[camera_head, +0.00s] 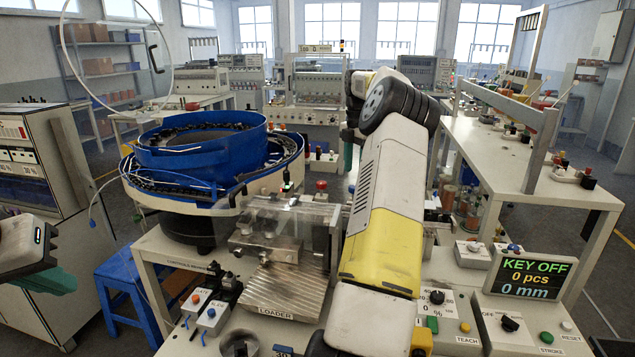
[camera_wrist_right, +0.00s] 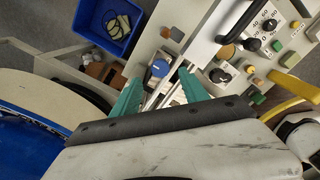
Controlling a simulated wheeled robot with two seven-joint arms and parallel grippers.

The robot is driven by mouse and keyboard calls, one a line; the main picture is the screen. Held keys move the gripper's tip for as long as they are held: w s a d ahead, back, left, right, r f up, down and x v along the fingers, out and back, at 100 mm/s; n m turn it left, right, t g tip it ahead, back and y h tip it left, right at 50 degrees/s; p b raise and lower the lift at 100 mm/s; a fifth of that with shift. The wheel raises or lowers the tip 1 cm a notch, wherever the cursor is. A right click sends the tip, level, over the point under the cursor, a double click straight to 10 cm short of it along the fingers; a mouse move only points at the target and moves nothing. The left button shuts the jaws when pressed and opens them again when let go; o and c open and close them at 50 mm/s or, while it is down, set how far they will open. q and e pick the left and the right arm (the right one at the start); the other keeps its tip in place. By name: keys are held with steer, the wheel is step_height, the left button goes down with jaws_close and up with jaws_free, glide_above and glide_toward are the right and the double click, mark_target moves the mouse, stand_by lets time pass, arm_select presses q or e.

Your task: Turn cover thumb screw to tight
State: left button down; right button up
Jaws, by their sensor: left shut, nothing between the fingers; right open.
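A clear cover (camera_head: 318,212) stands over a metal fixture (camera_head: 262,245) above the ribbed loader plate (camera_head: 285,292). A red knob (camera_head: 321,185) shows near its top edge; I cannot tell whether it is the cover thumb screw. My right arm crosses the middle of the head view, and its gripper (camera_head: 348,152) is mostly hidden behind the wrist. In the right wrist view the gripper (camera_wrist_right: 160,88) is open, teal fingers apart. A blue knob (camera_wrist_right: 160,68) appears between them, apparently farther away. My left gripper (camera_head: 28,266) is at the left edge, shut and empty, away from the cover.
A blue bowl feeder (camera_head: 200,150) stands left of the cover. Switch boxes (camera_head: 212,318) sit at the front. A control panel with a black dial (camera_head: 437,297) and a display reading KEY OFF (camera_head: 531,275) are on the right. A blue bin (camera_wrist_right: 106,25) shows in the wrist view.

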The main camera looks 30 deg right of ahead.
steer(key=shift+f, duration=2.8)
jaws_close()
